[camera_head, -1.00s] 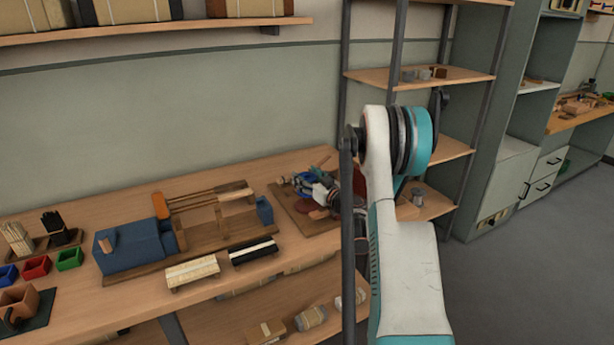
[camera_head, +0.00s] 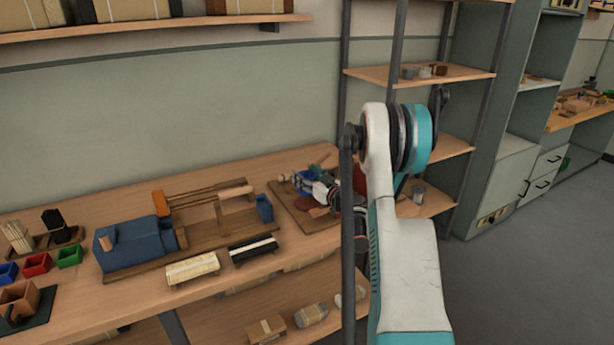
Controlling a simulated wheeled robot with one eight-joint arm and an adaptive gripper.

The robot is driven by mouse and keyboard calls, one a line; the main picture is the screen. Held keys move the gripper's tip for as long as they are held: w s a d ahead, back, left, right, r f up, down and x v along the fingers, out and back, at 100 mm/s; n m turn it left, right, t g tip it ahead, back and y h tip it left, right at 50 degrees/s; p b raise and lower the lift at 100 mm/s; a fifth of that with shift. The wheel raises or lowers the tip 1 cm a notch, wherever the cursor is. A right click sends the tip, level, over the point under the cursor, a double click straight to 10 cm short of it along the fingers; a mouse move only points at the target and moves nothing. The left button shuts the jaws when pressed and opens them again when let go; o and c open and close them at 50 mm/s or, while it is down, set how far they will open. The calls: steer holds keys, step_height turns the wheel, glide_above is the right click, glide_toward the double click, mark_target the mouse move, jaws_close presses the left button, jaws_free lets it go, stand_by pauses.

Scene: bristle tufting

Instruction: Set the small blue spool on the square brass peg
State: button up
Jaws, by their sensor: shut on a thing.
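My gripper (camera_head: 311,183) is small and far off, low over a brown wooden board (camera_head: 290,207) at the right end of the bench. A small blue shape (camera_head: 301,176), which looks like the blue spool, is at its fingers. The gripper is shut on it, though the fingers are hard to make out. I cannot tell the square brass peg apart from the clutter on the board. My forearm and wrist hide the board's right part.
A blue machine (camera_head: 138,247) on a wooden base stands left of the board, with a small blue cup (camera_head: 264,208) at its right end. Two brushes (camera_head: 192,269) lie in front. Red (camera_head: 37,264) and green bins stand far left.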

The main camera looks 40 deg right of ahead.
steer(key=shift+f, duration=0.9)
steer(key=shift+s+a+f, duration=0.15)
steer(key=shift+f, duration=0.5)
steer(key=shift+d+r, duration=0.15)
steer(key=shift+d, duration=0.2)
